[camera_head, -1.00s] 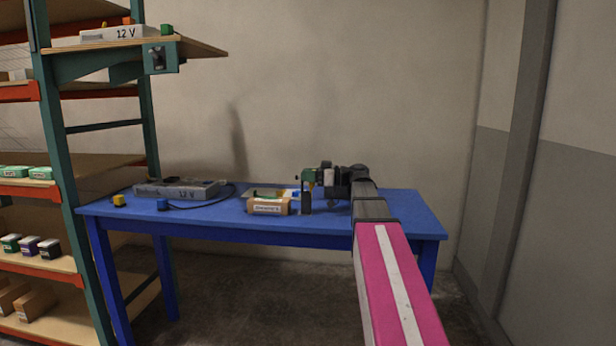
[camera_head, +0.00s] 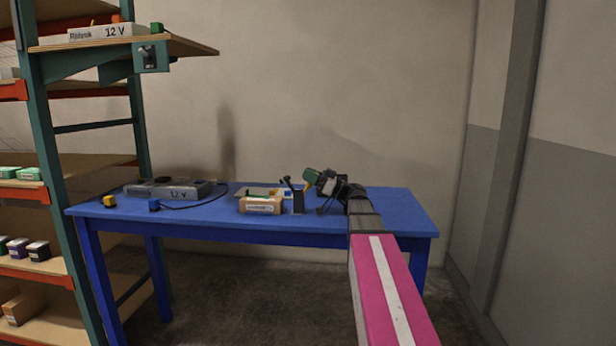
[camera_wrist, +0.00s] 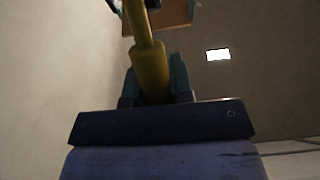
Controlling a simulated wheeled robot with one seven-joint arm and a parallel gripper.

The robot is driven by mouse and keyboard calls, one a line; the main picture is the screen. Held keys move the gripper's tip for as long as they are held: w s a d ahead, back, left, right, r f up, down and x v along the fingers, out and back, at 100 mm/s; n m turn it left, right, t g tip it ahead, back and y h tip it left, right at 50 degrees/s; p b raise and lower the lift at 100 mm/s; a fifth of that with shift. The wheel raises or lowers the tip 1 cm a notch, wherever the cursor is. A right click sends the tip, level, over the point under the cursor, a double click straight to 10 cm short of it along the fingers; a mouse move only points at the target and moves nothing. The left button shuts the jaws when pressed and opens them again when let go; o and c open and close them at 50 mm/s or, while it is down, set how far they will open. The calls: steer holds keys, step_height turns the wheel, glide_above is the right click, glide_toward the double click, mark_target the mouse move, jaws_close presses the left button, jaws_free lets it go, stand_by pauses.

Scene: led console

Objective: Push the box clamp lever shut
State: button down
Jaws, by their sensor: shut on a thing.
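A cardboard box (camera_head: 261,206) with a white label sits on the blue table (camera_head: 375,222). Beside its right end stands a dark clamp block (camera_head: 298,204) with a black lever (camera_head: 288,183). The lever leans up and to the left. My gripper (camera_head: 309,180), with green fingers, is just right of the lever, tilted. A yellow rod points down from it, and I cannot tell whether it touches the lever. In the wrist view, my gripper (camera_wrist: 155,85) is shut on the yellow rod (camera_wrist: 147,55). The clamp is not clearly seen there.
A grey 12 V unit (camera_head: 170,190) with a black cable lies at the table's left, near a yellow block (camera_head: 109,201) and a blue block (camera_head: 154,205). A shelf rack (camera_head: 45,150) stands at the left; its upper board (camera_head: 150,46) overhangs the table. The table's right end is largely clear.

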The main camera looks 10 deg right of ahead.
steer(key=c, duration=1)
jaws_free()
steer(key=shift+r, duration=0.45)
steer(key=r, duration=0.3)
steer(key=shift+s+a+r, duration=0.2)
steer(key=shift+a+r, duration=0.05)
steer(key=s+a+r, duration=0.5)
steer(key=a+r, duration=0.1)
steer(key=a, duration=0.3)
steer(key=shift+s+a+r, duration=0.2)
steer(key=shift+a+r, duration=0.1)
steer(key=shift+a, duration=0.05)
